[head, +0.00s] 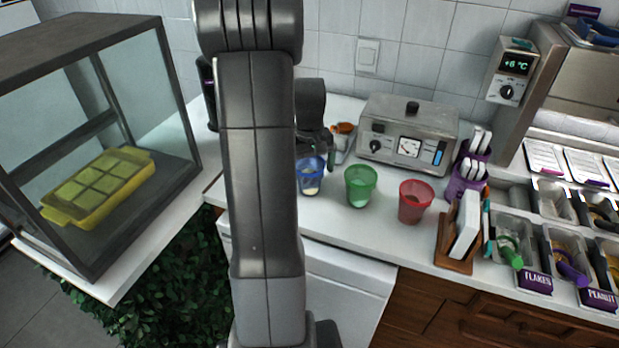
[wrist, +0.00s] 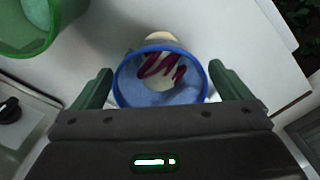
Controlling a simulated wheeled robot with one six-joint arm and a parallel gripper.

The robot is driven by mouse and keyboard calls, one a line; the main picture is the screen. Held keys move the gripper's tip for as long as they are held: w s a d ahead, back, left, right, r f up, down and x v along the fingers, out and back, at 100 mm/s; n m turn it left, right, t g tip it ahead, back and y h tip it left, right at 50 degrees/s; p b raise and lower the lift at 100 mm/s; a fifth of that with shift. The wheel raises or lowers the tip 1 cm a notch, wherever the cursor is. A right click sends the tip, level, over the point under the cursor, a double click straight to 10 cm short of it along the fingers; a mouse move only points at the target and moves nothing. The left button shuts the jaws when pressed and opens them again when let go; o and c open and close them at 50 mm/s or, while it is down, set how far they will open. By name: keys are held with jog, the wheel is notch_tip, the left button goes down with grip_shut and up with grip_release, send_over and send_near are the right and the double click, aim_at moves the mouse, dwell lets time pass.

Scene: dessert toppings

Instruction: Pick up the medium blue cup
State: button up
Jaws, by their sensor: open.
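The blue cup (head: 311,180) is translucent and stands upright on the white counter, left of a green cup. It holds something pale. In the wrist view the blue cup (wrist: 126,85) lies between the two dark green fingers of my gripper (wrist: 160,72), with a pale rounded content streaked dark red. My gripper is open, with one finger at each side of the cup. I cannot tell whether either finger touches it. In the head view my arm hides part of the gripper, just above and behind the cup.
The green cup (head: 361,187) and a red cup (head: 416,202) stand to the right. A metal appliance (head: 408,134) stands behind them. A glass case (head: 160,110) with a yellow tray is at left. Topping bins (head: 512,228) line the right.

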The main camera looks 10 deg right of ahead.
jog(key=shift+f, duration=0.25)
jog(key=c, duration=1.1)
